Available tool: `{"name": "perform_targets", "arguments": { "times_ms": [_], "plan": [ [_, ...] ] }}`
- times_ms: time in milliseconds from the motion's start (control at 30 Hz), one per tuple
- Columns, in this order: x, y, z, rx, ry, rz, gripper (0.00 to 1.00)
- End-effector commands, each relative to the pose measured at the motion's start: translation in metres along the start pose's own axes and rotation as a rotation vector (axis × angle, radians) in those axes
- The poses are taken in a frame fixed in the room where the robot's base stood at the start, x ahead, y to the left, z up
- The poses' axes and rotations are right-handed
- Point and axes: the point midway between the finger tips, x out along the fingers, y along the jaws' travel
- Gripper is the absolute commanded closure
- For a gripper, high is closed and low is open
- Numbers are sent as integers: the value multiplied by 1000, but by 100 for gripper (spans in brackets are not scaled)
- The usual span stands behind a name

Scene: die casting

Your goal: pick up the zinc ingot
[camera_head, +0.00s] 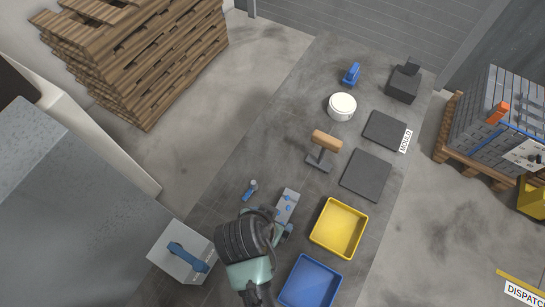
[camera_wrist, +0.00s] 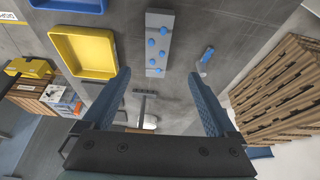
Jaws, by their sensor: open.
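I cannot pick out a single zinc ingot with certainty. A stack of grey, ingot-like bars (camera_head: 495,110) with a blue strap sits on a wooden pallet at the right of the head view. A light grey bar with blue knobs (camera_head: 289,198) lies on the dark work surface; it also shows in the wrist view (camera_wrist: 160,22). My gripper (camera_wrist: 160,72) is open and empty, its dark blue fingers spread on both sides of the picture. In the head view my arm and wrist hide part of the surface beside the knobbed bar.
A yellow tray (camera_head: 364,213), a blue tray (camera_head: 311,282), dark pads (camera_head: 367,175), a wooden-headed mallet (camera_head: 326,140) and a white pot (camera_head: 342,106) share the surface. A grey box with a blue handle (camera_head: 165,252) stands lower left. Wooden pallets (camera_head: 150,60) are stacked upper left.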

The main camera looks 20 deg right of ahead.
Motion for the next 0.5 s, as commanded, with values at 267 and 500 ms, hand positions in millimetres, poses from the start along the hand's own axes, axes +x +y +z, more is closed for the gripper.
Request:
{"name": "perform_targets", "arguments": {
  "times_ms": [267, 500],
  "plan": [
    [48, 0, 0, 1, -1, 0, 7],
    [62, 0, -1, 1, 0, -1, 7]
  ]
}}
